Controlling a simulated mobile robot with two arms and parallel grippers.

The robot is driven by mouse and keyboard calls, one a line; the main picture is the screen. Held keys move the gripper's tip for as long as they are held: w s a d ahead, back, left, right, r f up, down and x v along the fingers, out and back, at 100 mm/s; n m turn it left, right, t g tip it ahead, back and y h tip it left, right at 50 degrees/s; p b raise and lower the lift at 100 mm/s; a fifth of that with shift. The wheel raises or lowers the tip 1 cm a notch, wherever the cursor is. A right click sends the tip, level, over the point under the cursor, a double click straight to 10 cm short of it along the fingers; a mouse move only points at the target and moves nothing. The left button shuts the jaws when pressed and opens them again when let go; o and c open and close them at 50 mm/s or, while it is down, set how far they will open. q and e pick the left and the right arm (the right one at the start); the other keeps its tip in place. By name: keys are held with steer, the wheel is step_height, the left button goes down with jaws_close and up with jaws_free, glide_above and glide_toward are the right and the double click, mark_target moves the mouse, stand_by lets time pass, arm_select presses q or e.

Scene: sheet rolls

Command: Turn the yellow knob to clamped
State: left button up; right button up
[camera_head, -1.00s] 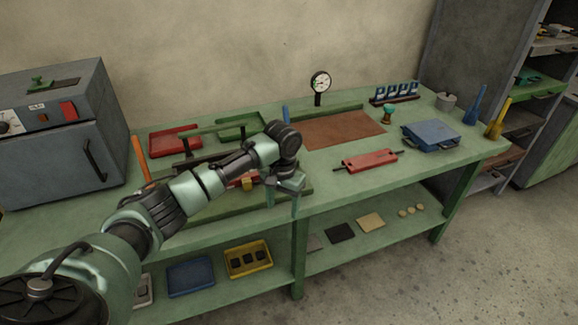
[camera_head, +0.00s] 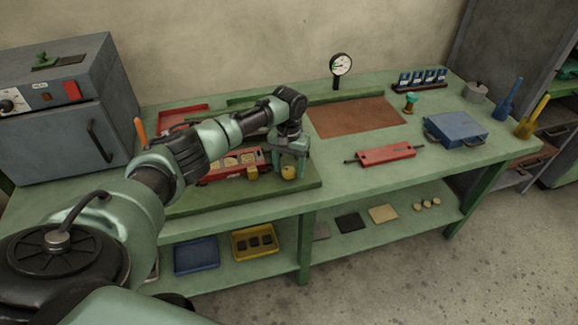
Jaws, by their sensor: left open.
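A round yellow knob (camera_head: 289,173) shows at the front of the green board (camera_head: 235,197) on the bench, at the right end of a red fixture (camera_head: 221,179). My left gripper (camera_head: 289,169) points down over this knob, with its open fingers on either side of it. I cannot tell whether the fingers touch it. A second, smaller yellow piece (camera_head: 252,173) sits just to the left on the fixture's front. I cannot read any clamped mark. My right gripper is out of view.
A grey oven-like box (camera_head: 60,145) stands at the left. A red roller (camera_head: 386,154), a brown mat (camera_head: 350,117), a dial gauge (camera_head: 341,65) and a blue case (camera_head: 456,128) are to the right. The bench top (camera_head: 345,185) beside the gripper is clear.

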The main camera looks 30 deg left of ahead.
arm_select(q)
steer(key=shift+s, duration=0.1)
steer(key=c, duration=1.2)
jaws_close()
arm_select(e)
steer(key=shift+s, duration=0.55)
